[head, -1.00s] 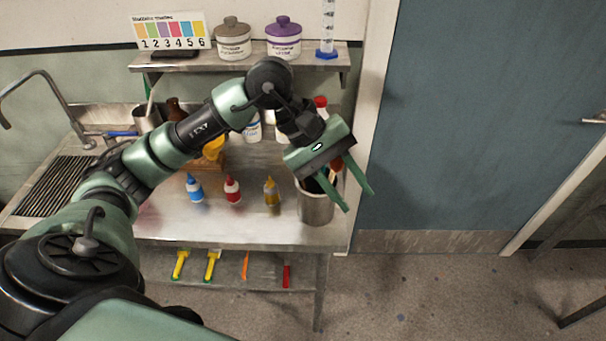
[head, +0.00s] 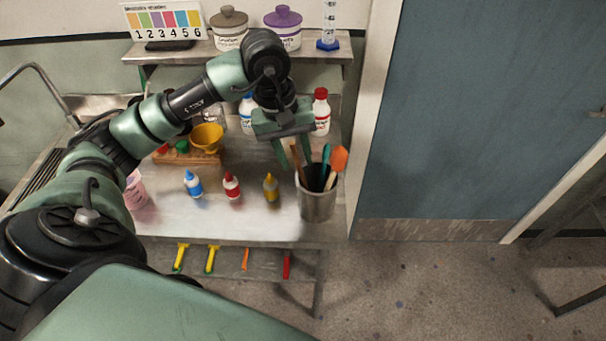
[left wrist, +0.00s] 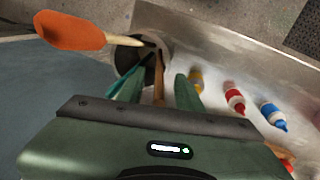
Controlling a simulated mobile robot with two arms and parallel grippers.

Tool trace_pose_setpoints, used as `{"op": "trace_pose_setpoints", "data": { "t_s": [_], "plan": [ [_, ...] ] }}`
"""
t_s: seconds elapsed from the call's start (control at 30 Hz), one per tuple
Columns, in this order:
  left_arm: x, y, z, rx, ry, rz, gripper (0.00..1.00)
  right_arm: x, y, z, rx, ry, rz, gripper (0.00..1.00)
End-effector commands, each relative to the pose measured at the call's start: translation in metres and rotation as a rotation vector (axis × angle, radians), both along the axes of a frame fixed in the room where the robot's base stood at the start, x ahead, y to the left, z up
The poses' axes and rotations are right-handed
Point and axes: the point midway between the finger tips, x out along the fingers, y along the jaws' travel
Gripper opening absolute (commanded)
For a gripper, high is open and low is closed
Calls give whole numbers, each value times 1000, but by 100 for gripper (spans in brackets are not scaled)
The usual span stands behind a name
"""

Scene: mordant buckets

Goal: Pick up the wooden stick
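The wooden stick (head: 298,167) leans upright in a metal cup (head: 317,206) at the right end of the steel table. A teal-handled tool (head: 325,160) and an orange spatula (head: 338,160) with a pale handle share the cup. My left gripper (head: 295,160) is open just above the cup, with its fingers pointing down around the stick's upper part. In the left wrist view, the stick (left wrist: 158,80) shows between the two open fingers (left wrist: 159,88); I cannot tell whether they touch it. My right gripper is out of view.
Blue (head: 193,184), red (head: 231,186) and yellow (head: 270,187) bottles stand left of the cup. A red-capped bottle (head: 321,112) stands behind it. A shelf (head: 190,50) with jars is above the back. A blue door (head: 480,120) is at the right.

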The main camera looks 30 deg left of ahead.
Motion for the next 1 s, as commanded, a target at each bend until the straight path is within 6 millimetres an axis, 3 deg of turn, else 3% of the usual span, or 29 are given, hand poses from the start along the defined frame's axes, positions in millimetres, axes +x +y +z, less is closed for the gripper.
{"op": "trace_pose_setpoints", "data": {
  "t_s": [0.03,0.2,0.47,0.5,0.6,0.63,1.0],
  "plan": [
    [0,-2,-3,-2,7,0,35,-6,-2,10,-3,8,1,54],
    [3,-4,-26,-2,4,-1,35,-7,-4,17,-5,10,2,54],
    [5,-4,-31,-1,0,-1,35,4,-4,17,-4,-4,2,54],
    [5,-4,-31,-1,0,-1,33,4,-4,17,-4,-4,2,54],
    [5,-4,-31,-1,0,0,5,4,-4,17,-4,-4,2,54],
    [5,-4,-31,-1,0,0,0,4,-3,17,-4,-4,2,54],
    [5,-4,-30,-1,-1,0,0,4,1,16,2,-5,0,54]
  ]
}}
